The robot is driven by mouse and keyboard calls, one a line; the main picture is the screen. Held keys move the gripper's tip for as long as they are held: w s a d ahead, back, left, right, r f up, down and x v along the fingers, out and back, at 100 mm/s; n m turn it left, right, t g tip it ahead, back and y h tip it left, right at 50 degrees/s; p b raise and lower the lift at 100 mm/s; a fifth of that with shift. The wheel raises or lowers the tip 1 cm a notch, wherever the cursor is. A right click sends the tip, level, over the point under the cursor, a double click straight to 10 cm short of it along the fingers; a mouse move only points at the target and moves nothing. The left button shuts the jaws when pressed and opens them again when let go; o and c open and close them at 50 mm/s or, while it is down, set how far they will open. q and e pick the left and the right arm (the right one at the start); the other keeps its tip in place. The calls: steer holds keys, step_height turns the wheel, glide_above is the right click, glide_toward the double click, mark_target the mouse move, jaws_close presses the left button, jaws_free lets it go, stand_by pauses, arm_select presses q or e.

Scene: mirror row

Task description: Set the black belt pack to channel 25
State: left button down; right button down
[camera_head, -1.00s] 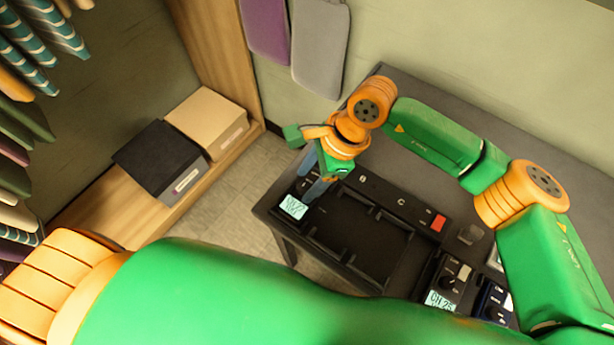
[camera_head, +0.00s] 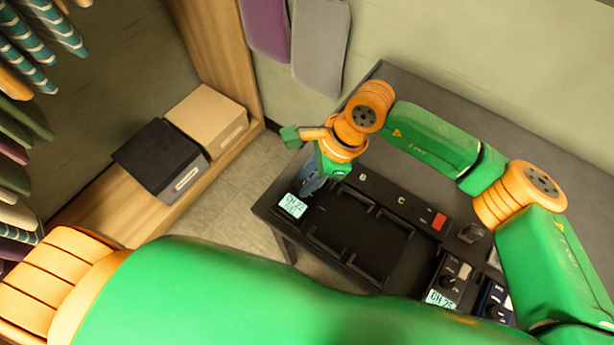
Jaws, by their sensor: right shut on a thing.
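The black belt pack sits in the left slot of a black charging dock (camera_head: 365,245) on the table. Its lit display (camera_head: 292,205) shows a channel number that seems to be in the low twenties; the last digit is hard to read. My right gripper (camera_head: 310,187) points down over this pack, shut on its knob, which the fingers hide. Most of the pack's body is also hidden there. My left gripper is not in view; a large green part of my arm crosses the foreground.
Right of the dock are another dark pack with a lit display (camera_head: 441,299) reading about CH 25 and a blue pack (camera_head: 493,301). The dock's middle slots look empty. Black (camera_head: 160,160) and tan (camera_head: 207,120) boxes sit on a wooden shelf at left.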

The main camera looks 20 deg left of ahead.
steer(key=shift+m, duration=0.3)
steer(key=m+b, duration=0.1)
steer(key=m+t+b, duration=0.1)
steer(key=m+b, duration=0.1)
steer(key=b, duration=0.1)
steer(key=shift+s+f+m+t+y, duration=0.15)
steer(key=shift+f+m+t+y, duration=0.15)
steer(key=shift+t, duration=0.1)
steer(key=shift+s+r+m+t+b, duration=0.15)
steer(key=shift+m+t+b, duration=0.15)
steer(key=shift+m+b, duration=0.55)
steer(key=shift+s+r+m+t+b, duration=0.1)
steer(key=shift+m+t+b, duration=0.2)
steer(key=shift+m+b, duration=0.55)
steer(key=c, duration=0.7)
jaws_free()
steer(key=shift+r, duration=0.1)
steer(key=v, duration=0.7)
steer(key=shift+b, duration=0.4)
